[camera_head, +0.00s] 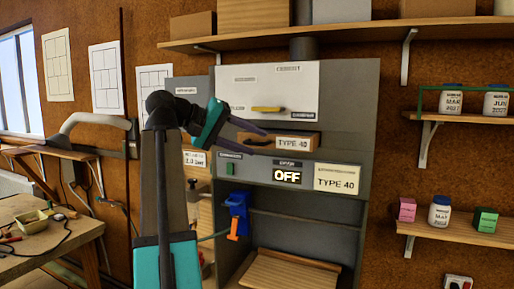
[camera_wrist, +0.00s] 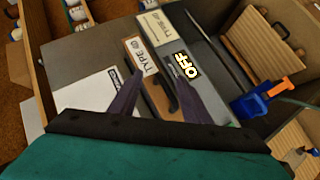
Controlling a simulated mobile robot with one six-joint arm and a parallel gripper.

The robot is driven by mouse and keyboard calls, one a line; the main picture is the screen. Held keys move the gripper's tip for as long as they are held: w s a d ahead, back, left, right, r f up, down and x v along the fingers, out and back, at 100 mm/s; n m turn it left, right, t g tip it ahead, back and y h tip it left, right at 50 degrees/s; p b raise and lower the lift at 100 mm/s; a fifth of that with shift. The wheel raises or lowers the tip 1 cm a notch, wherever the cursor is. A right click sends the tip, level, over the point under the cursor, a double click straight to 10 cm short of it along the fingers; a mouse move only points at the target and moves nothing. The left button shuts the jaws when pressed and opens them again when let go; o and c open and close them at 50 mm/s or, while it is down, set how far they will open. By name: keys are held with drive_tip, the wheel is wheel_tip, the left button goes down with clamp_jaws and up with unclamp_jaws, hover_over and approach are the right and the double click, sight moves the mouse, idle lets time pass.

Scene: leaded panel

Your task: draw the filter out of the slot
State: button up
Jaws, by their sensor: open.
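The filter (camera_head: 306,142) is a brown-edged block with a white TYPE 40 label, seated in the slot of the grey cabinet (camera_head: 350,110). In the wrist view the filter (camera_wrist: 140,57) lies ahead of my fingers, with a dark bar like a handle (camera_wrist: 162,88) on its face. My gripper (camera_head: 255,141) is open and empty at the left end of the filter. In the wrist view its two fingers (camera_wrist: 160,74) lie on either side of the dark bar. I cannot tell whether they touch it.
A white panel with a yellow handle (camera_head: 266,109) is above the slot. Below it are an OFF display (camera_head: 287,174) and a TYPE 40 plate (camera_head: 337,179). A blue and orange clamp-like tool (camera_head: 237,213) hangs lower left. Shelves with jars (camera_head: 451,102) stand right.

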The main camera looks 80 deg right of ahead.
drive_tip(key=b+v, duration=0.3)
drive_tip(key=v, duration=0.7)
drive_tip(key=shift+w+b, duration=0.2)
drive_tip(key=shift+b, duration=0.1)
drive_tip(key=shift+a, duration=0.15)
